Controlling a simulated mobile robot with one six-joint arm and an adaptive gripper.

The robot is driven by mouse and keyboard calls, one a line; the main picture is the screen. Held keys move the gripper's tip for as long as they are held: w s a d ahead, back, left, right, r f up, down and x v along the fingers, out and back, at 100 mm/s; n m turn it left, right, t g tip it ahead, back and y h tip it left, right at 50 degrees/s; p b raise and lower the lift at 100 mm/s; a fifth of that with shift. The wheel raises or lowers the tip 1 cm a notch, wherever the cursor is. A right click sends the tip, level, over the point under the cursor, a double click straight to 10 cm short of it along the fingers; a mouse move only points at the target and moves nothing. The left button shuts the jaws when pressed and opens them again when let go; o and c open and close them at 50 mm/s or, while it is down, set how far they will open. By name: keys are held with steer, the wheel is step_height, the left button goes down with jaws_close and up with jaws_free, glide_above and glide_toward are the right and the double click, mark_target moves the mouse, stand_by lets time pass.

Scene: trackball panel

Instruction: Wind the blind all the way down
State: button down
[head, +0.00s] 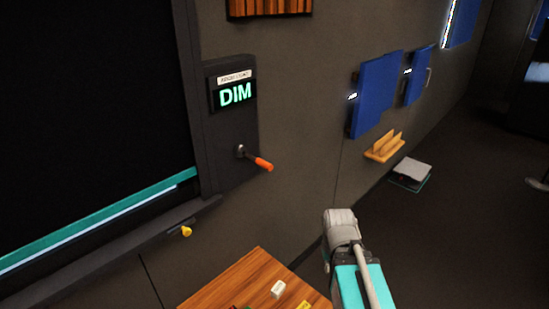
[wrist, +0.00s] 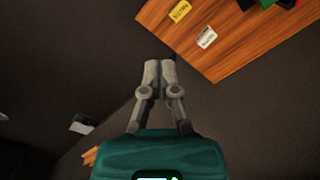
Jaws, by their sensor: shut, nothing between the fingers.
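The dark blind (head: 90,110) fills the window at the left of the head view. Its teal bottom bar (head: 100,220) slopes across the lower left, with a thin bright strip just beneath it, above the sill. A dark control panel (head: 230,170) beside the window carries a lit display (head: 235,95) reading DIM. Below the display, a crank with an orange handle (head: 263,164) sticks out to the right. My gripper (head: 340,218) is below and right of the crank, apart from it. In the wrist view my gripper's fingers (wrist: 160,66) are together and empty.
A wooden table (head: 245,285) with small items, including a white block (head: 278,290), stands below the panel; it also shows in the wrist view (wrist: 215,50). A yellow knob (head: 186,231) is under the sill. Blue cabinets (head: 375,95) and a yellow holder (head: 384,150) are at right.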

steer(key=w+a+r+n+y+p, duration=0.2)
steer(key=w+r+y+p, duration=0.4)
steer(key=w+r, duration=0.7)
steer(key=w+a+r+n+t+y+p, duration=0.1)
steer(key=w+r+y+p, duration=0.6)
steer(key=w+r, duration=0.7)
steer(key=w+a+n+p, duration=0.1)
steer(key=w+a+p, duration=0.1)
steer(key=w, duration=0.1)
steer(key=shift+p, duration=0.4)
steer(key=shift+a+f, duration=0.1)
steer(key=b, duration=0.5)
glide_toward(255, 159)
step_height(255, 159, down, 3)
steer(key=w+a, duration=0.2)
steer(key=shift+s+a+f+b, duration=0.3)
steer(key=shift+s+a+b, duration=0.25)
steer(key=shift+s+b, duration=0.1)
